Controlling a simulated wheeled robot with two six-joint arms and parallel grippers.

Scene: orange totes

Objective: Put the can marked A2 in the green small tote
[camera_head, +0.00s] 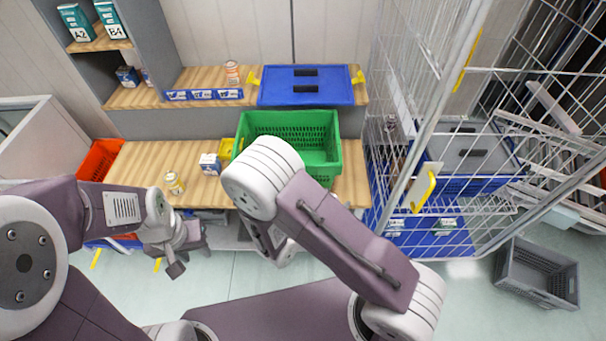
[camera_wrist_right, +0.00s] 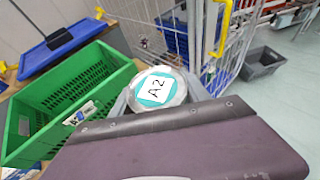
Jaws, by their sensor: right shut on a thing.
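The can marked A2 (camera_wrist_right: 157,88) shows its round top with a white label in the right wrist view. It is held between grey fingers of my right gripper (camera_head: 272,245), which is shut on it. In the head view my right arm hides the can. The green small tote (camera_head: 330,172) stands on the wooden shelf, with its open top up. It also shows at the left of the wrist view (camera_wrist_right: 45,142), beside the can. The can is outside the tote. My left gripper (camera_head: 182,258) hangs low in front of the shelf; its jaw opening is unclear.
A blue tote (camera_head: 305,90) sits on the ledge behind the green one. A wire cage (camera_head: 440,110) is close on the right. A grey crate (camera_head: 537,272) lies on the floor.

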